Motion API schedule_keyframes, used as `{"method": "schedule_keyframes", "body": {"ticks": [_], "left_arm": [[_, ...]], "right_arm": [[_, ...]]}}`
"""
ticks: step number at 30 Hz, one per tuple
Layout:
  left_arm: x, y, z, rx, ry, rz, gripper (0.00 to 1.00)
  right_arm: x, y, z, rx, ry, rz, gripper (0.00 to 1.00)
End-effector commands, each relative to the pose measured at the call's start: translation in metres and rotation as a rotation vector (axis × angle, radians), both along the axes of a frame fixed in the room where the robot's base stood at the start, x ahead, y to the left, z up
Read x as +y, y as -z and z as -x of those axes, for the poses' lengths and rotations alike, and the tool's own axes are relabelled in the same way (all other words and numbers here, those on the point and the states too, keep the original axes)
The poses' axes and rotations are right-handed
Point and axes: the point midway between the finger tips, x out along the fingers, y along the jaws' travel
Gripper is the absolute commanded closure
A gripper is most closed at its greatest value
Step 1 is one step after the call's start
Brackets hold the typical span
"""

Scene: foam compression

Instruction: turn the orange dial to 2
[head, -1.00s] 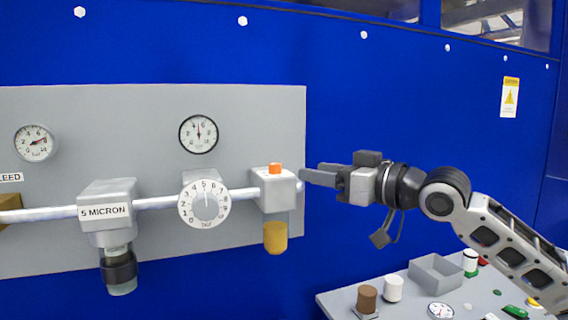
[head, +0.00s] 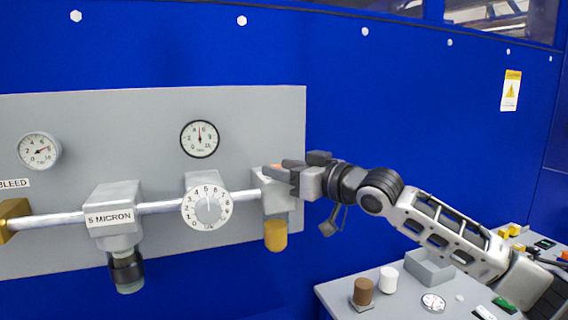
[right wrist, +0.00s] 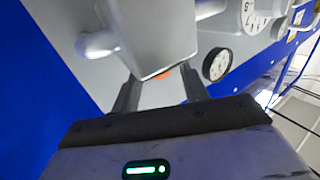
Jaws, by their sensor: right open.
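The orange dial (head: 275,166) sits on top of the grey block (head: 273,200) at the right end of the pipe, with a yellow bowl below. In the head view my right gripper (head: 278,170) reaches in from the right and its fingers partly hide the dial. In the right wrist view the open fingers (right wrist: 160,95) stand on either side of the grey block's near edge, and a sliver of the orange dial (right wrist: 163,73) shows between them. I cannot tell whether they touch the dial. The dial's markings are not visible. My left gripper is not in view.
A white numbered dial (head: 207,207) and a round gauge (head: 200,139) are left of the block. The 5 MICRON filter (head: 112,215) hangs further left. A bench (head: 400,301) with brown and white knobs stands below right.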

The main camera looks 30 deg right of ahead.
Motion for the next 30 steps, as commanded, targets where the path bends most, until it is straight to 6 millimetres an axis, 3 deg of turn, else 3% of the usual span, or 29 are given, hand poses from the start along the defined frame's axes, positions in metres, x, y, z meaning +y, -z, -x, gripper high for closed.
{"method": "schedule_keyframes", "body": {"ticks": [9, 14, 30], "left_arm": [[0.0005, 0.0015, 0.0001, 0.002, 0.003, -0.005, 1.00], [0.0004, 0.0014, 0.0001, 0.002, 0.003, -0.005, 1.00], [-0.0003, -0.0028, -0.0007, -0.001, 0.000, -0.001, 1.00]], "right_arm": [[0.0009, 0.0003, -0.0015, 0.001, -0.001, 0.001, 0.58], [0.0008, 0.0002, -0.0013, 0.001, -0.001, 0.001, 1.00], [0.0048, -0.0003, -0.0006, -0.001, 0.099, -0.004, 1.00]]}}
